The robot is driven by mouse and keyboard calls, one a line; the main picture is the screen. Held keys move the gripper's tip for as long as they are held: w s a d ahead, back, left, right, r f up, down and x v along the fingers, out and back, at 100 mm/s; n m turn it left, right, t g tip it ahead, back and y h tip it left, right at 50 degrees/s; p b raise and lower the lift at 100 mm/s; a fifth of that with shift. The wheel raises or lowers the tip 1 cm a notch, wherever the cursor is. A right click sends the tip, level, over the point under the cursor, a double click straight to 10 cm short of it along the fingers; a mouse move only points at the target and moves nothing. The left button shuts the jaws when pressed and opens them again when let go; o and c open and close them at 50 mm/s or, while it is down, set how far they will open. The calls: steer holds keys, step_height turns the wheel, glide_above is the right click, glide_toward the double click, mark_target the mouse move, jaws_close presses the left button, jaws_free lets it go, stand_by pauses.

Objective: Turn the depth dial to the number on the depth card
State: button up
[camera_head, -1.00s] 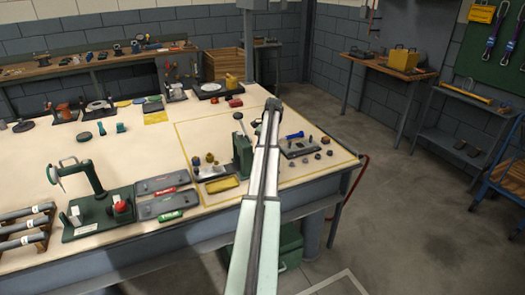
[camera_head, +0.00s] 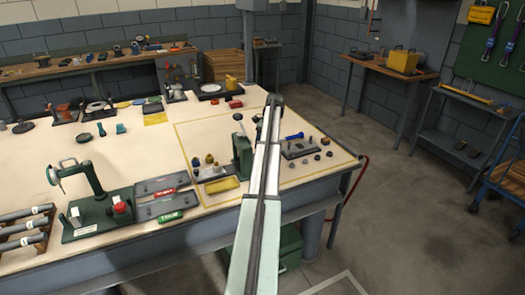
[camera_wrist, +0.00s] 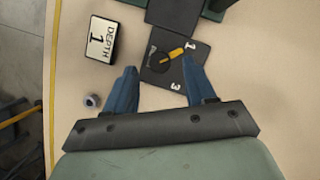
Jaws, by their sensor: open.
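In the wrist view the depth card (camera_wrist: 101,39) is a white card with a dark edge, reading "DEPTH" and "1". The depth dial (camera_wrist: 157,64) is a dark round knob with a yellow pointer on a dark plate. The pointer aims up and right, toward a white mark that looks like a 1; a 3 shows lower on the plate. My gripper (camera_wrist: 160,74) is open, its blue fingers apart on the left and right near the dial's lower side. I see no contact with the dial. In the head view my arm hides the gripper and dial.
A green press (camera_head: 242,152) stands left of my arm in the head view. A dark plate (camera_head: 299,148) and several small knobs lie to its right. A small grey round part (camera_wrist: 91,101) lies below the card. Bare tabletop lies right of the dial plate.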

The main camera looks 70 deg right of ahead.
steer(key=v, duration=0.5)
stand_by(0.4)
